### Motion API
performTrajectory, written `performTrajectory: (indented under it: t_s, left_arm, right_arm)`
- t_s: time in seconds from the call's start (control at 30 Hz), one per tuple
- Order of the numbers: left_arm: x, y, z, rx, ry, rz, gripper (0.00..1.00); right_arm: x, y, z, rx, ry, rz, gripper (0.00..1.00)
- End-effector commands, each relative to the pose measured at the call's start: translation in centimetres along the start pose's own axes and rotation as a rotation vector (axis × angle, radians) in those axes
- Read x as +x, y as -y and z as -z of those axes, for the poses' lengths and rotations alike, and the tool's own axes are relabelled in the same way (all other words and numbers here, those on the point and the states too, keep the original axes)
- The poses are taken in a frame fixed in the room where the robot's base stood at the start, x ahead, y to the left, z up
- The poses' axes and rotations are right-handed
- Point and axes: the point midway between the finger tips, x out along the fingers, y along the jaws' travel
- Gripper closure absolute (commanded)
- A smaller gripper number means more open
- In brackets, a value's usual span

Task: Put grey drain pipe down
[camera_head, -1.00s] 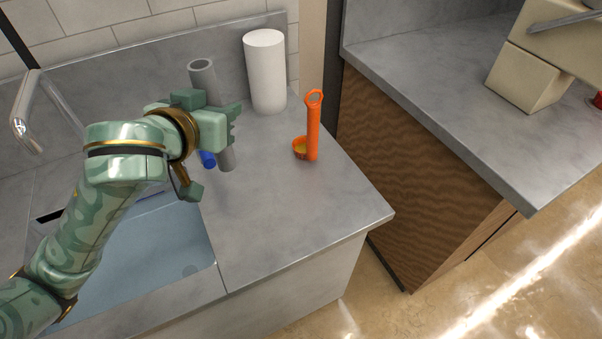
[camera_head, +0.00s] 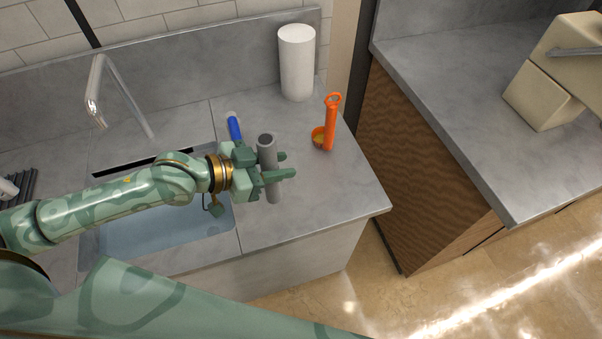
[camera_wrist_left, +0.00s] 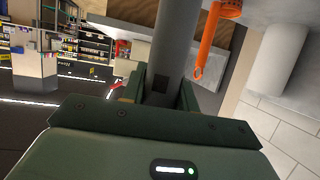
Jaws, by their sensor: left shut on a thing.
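The grey drain pipe (camera_head: 267,150) is upright between the fingers of my left gripper (camera_head: 276,176), which is shut on it. In the head view the pipe is over the grey counter (camera_head: 312,195), to the right of the sink (camera_head: 150,238). I cannot tell whether its lower end touches the counter. In the left wrist view the pipe (camera_wrist_left: 178,40) rises from between the fingers. My right gripper is not in view.
A blue-handled tool (camera_head: 234,127) lies behind the pipe. The tap (camera_head: 97,100) is at the left. The counter to the right of the pipe is clear.

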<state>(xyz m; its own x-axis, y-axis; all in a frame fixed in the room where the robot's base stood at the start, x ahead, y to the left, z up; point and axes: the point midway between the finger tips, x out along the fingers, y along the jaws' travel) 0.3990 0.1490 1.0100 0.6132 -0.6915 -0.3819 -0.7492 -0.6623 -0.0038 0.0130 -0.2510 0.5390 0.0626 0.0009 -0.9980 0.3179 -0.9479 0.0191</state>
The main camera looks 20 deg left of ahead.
Motion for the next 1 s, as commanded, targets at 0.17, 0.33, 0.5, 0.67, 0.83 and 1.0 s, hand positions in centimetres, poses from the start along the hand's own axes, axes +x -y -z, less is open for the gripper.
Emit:
performTrajectory:
  t_s: [0.17,0.33,0.5,0.67,0.83,1.0]
  left_arm:
    - [4.8,1.3,-2.3,-0.004,0.0,0.0,0.97]
    - [6.7,1.9,-3.2,-0.001,-0.001,0.0,0.97]
    - [7.9,2.2,-3.8,-0.003,-0.001,0.0,0.97]
    - [9.1,2.2,-6.5,-0.005,0.002,0.0,0.97]
    - [9.1,2.2,-6.6,-0.001,0.0,0.001,0.97]
    - [9.1,2.2,-6.7,-0.001,0.0,0.001,0.97]
  right_arm:
    - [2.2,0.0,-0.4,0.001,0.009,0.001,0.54]
    - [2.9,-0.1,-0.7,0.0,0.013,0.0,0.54]
    - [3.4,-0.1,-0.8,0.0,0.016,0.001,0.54]
    - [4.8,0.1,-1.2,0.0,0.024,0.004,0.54]
    - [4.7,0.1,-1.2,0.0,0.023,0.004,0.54]
    - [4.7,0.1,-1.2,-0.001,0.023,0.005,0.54]
